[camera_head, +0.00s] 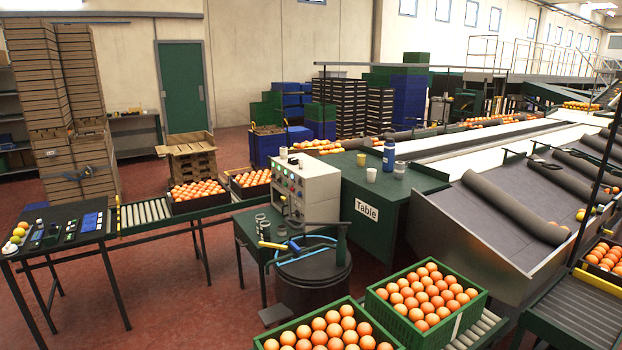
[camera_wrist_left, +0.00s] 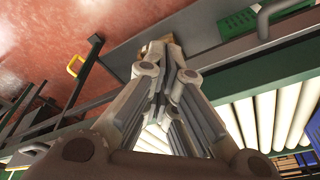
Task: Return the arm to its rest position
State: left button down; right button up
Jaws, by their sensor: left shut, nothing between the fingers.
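My left gripper (camera_wrist_left: 170,50) shows in the left wrist view with its fingers together and nothing between them. It hangs over a dark frame edge beside a conveyor with pale rollers (camera_wrist_left: 270,115). Neither of my arms nor my grippers show in the head view. My right gripper is not in any view.
Green crates of oranges (camera_head: 425,328) stand at the front on a roller conveyor. A control box (camera_head: 318,190) and a green table (camera_head: 385,195) with cups and a blue bottle (camera_head: 388,155) are in the middle. A dark table (camera_head: 75,240) is at left. Red floor is clear between them.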

pick_arm(q)
jog(key=s+a+f+b, duration=0.1)
jog(key=s+f+b, duration=0.2)
jog(key=s+f, duration=0.5)
jog(key=s+a+f+g+b, duration=0.1)
jog(key=s+a+f+b, duration=0.1)
jog(key=s+f, duration=0.7)
notch_tip(320, 180, down, 8)
jog(key=shift+s+f+b, duration=0.15)
jog(key=shift+s+b, duration=0.15)
jog(key=shift+b, duration=0.45)
